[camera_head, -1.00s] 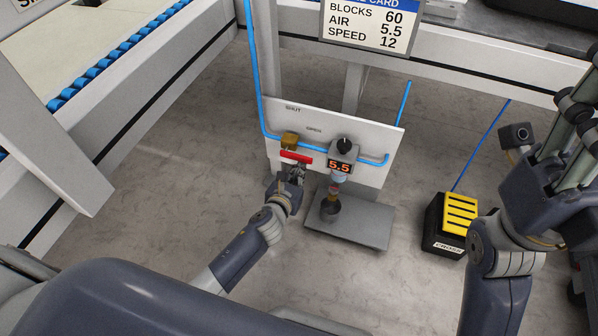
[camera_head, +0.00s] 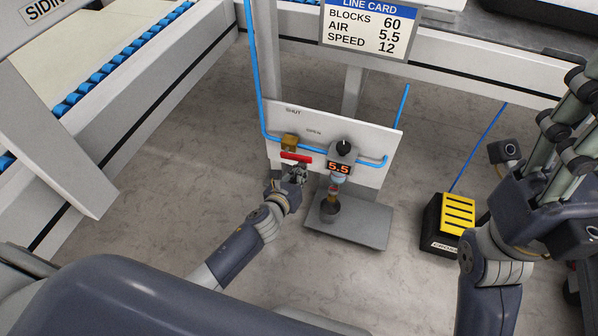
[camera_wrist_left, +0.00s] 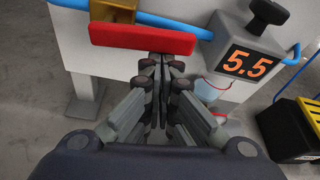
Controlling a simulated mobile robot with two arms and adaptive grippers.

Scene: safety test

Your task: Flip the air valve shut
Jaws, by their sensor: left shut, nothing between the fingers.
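The air valve has a brass body (camera_head: 289,142) on the blue pipe and a red lever (camera_head: 296,157) lying roughly along the pipe, below the word OPEN on the white panel (camera_head: 370,172). The word SHUT stands higher and to the left. In the left wrist view the red lever (camera_wrist_left: 142,39) spans just beyond my fingertips. My left gripper (camera_head: 299,172) is shut and empty, just below the lever; I cannot tell whether it touches. My right gripper is at the right edge of the head view, its fingers (camera_head: 562,120) raised, well away from the valve.
A regulator (camera_head: 342,152) with a black knob and a 5.5 display sits right of the valve. A grey base plate (camera_head: 365,222) lies below it. A black and yellow box (camera_head: 455,222) stands on the floor at right. A line card (camera_head: 366,25) hangs above.

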